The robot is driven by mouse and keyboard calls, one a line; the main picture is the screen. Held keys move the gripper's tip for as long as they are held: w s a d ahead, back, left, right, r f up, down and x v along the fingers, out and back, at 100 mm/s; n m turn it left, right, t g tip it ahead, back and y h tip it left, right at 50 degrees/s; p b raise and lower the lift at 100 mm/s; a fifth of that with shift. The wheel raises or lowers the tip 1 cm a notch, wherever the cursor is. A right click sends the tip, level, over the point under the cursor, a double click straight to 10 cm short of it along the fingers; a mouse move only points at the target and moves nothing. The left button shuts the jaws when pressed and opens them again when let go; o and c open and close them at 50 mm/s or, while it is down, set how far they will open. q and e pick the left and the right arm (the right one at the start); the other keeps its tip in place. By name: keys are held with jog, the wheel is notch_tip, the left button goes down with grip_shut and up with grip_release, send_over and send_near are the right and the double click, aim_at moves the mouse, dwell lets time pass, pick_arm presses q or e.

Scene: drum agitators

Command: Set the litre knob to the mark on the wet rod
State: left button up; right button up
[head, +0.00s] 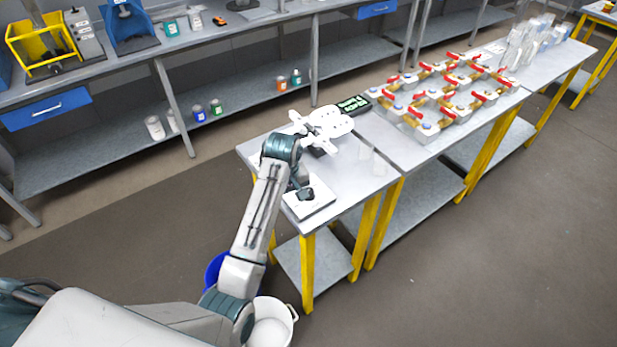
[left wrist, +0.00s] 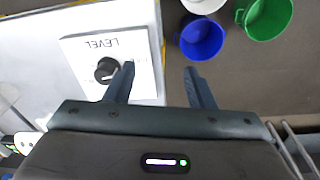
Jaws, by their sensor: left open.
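The litre knob is black (left wrist: 107,70) and sits on a white panel (left wrist: 82,45) marked LEVEL, which reads upside down in the left wrist view. A pale pointer line shows on the knob, but its scale is too small to read. In the head view the panel (head: 318,208) lies at the near table's front corner. My left gripper (left wrist: 160,72) is open and empty; its left finger is close beside the knob, and I cannot tell whether they touch. In the head view the gripper (head: 298,179) is over the panel, partly hidden. I cannot make out the wet rod.
Clear cups (head: 372,162) stand to the right. Red-handled valves (head: 440,95) fill the adjoining table. Blue (left wrist: 201,37) and green (left wrist: 266,17) buckets are on the floor.

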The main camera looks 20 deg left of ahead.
pick_arm(q)
notch_tip(320, 180, up, 6)
jog(key=r+n+g, duration=0.1)
jog(key=n, duration=0.1)
send_over(309, 190)
notch_tip(309, 190, down, 2)
jog(key=shift+f+b, duration=0.2)
jog(key=shift+b, duration=1)
notch_tip(309, 190, down, 7)
jog(key=p, duration=0.2)
jog(key=shift+r+p, duration=0.15)
jog(key=shift+p, duration=0.2)
jog(key=shift+f, duration=0.9)
jog(key=c, duration=1)
jog(key=shift+o, duration=0.2)
